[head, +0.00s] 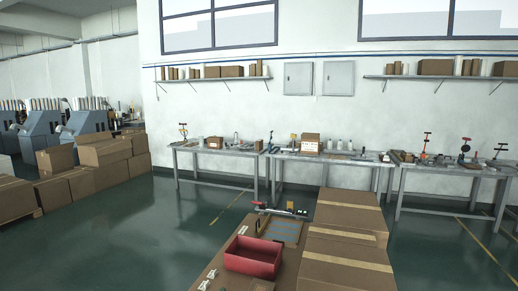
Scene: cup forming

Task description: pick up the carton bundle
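Several closed brown cartons with pale tape (345,272) are stacked at the lower middle right, in front of me. A taller carton (350,211) stands at the back of this group. More brown cartons (100,154) are piled on the floor at the left. I cannot tell which of these, if any, is the carton bundle. Neither of my grippers shows in the head view.
A brown-topped table (207,268) holds a red open bin (253,257) and small parts, beside the near cartons. Workbenches with tools (215,151) line the back wall, under shelves (213,79). Green floor (150,225) is clear at left.

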